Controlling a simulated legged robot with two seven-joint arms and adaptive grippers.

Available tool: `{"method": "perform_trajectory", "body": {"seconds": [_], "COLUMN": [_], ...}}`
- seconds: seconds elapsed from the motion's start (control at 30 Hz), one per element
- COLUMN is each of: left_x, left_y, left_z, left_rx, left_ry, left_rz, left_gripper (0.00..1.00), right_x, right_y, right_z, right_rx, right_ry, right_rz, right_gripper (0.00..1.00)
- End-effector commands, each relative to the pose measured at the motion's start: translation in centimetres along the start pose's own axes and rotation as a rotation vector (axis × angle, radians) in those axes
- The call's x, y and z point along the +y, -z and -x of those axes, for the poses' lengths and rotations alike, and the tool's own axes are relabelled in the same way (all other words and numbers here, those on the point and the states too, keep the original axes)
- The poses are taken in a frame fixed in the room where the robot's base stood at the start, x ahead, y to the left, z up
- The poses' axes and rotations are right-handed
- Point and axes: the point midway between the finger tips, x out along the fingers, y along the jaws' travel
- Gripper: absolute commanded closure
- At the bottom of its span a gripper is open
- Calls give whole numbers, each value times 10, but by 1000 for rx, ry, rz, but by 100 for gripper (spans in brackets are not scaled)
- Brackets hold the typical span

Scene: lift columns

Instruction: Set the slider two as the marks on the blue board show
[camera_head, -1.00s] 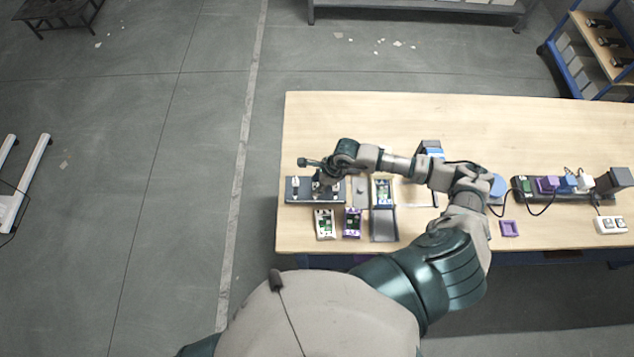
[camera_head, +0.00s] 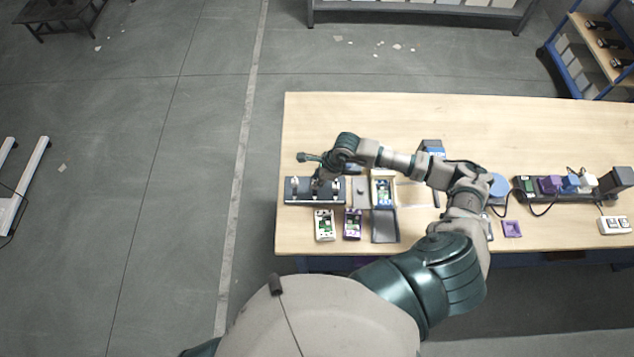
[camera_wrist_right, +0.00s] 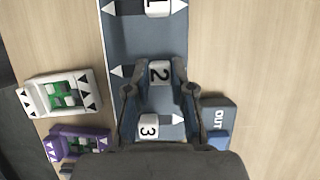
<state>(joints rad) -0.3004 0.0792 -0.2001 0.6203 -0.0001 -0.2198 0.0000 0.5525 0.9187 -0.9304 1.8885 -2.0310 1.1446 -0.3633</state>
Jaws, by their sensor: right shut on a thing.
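The slider panel (camera_head: 305,198) is a dark blue-grey block at the left of the table; in the right wrist view its bare surface (camera_wrist_right: 150,43) carries white knobs numbered 1, 2 and 3, with white arrowheads at the slot ends. My right gripper (camera_head: 318,185) reaches down onto the panel. In the right wrist view its fingers (camera_wrist_right: 160,78) are shut on the slider two knob (camera_wrist_right: 159,71), which sits between its end arrows. A blue board (camera_head: 383,191) lies in a case right of the panel; its marks are too small to read. My left gripper is out of view.
A white device (camera_head: 325,225) and a purple device (camera_head: 352,224) lie in front of the panel. A box marked OUT (camera_wrist_right: 218,117) stands close beside it. A power strip (camera_head: 545,196) with plugs and cables is at the right. The table's back left is clear.

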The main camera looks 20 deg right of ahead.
Motion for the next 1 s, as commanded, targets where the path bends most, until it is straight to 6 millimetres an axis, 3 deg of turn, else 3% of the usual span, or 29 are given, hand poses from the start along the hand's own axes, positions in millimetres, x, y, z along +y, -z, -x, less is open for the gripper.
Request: {"method": "perform_trajectory", "body": {"seconds": [0.07, 0.1, 0.17, 0.57, 1.0], "left_x": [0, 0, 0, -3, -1], "left_y": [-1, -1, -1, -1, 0], "left_z": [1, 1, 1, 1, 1], "left_rx": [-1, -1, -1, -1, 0], "left_ry": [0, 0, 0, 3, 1], "left_rz": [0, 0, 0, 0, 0], "left_gripper": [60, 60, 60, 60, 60], "right_x": [-3, -4, -4, -2, -4], "right_y": [0, 0, 0, -1, 1], "right_z": [2, 3, 3, 9, 97], "right_rx": [0, 0, 0, -2, -1], "right_ry": [9, 9, 9, 7, 7], "right_rz": [0, 0, 0, 1, 0], "right_gripper": [100, 67, 52, 52, 52]}}
